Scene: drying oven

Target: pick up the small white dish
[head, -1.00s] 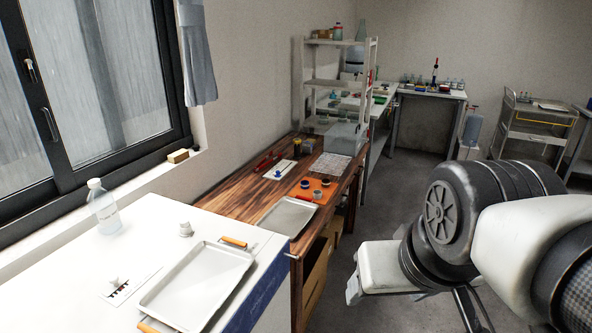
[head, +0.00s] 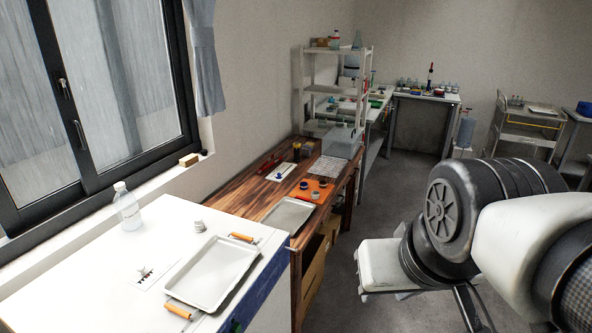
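My gripper (head: 388,268) hangs over the grey floor at the lower right, well apart from the tables. Its fingers are not clear, so I cannot tell open from shut. No dish shows at it.
The white bench (head: 75,268) at the lower left holds a metal tray (head: 214,274) with orange handles, a clear bottle (head: 127,209) and a small white object (head: 199,226). Another tray (head: 288,215) lies on the wooden table (head: 240,204).

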